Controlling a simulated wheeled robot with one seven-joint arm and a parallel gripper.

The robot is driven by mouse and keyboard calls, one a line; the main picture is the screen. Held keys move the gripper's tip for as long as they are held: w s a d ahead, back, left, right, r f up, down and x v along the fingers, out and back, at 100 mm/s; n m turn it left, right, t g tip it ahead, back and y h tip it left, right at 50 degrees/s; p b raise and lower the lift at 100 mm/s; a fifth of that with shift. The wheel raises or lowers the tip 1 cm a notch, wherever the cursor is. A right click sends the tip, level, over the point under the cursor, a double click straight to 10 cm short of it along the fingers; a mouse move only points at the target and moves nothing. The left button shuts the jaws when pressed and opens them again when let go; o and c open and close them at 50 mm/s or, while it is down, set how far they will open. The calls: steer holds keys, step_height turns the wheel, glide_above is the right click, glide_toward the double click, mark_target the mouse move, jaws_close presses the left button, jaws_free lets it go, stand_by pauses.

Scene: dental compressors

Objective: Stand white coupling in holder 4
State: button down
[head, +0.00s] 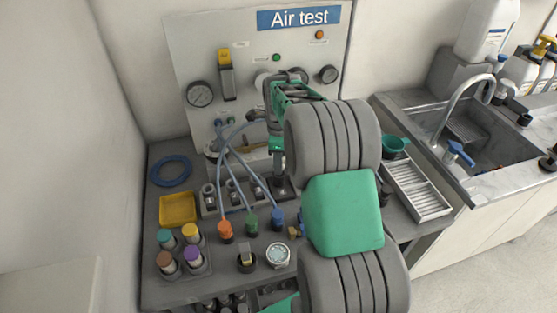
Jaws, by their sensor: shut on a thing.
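My gripper (279,172) points down at the right end of a grey holder rack (243,204). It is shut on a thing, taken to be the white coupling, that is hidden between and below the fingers. Several round pale fittings stand in the rack's places to the left of my gripper. The place under my gripper, at the rack's right end, is mostly covered by it. I cannot tell whether the held thing is seated in the rack or just above it.
Orange (225,230), green (251,223) and blue (278,217) connectors with blue hoses stand before the rack. A yellow tray (178,209), blue ring (171,171) and several capped bottles are left. A round gauge (277,255) lies in front. The Air test panel (240,40) rises behind.

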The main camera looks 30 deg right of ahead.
steer(key=shift+f, duration=0.1)
stand_by(0.4)
steer(key=shift+f+b, duration=0.65)
steer(key=shift+f, duration=0.5)
steer(key=shift+r+p, duration=0.55)
steer(key=shift+r, duration=0.2)
steer(key=shift+f, duration=0.1)
steer(key=shift+f+b, duration=0.35)
steer(key=shift+f, duration=0.25)
steer(key=c, duration=0.9)
jaws_free()
steer(key=shift+c, duration=0.2)
step_height(320, 180, up, 8)
steer(key=shift+f+b, duration=0.1)
steer(key=shift+b, duration=0.25)
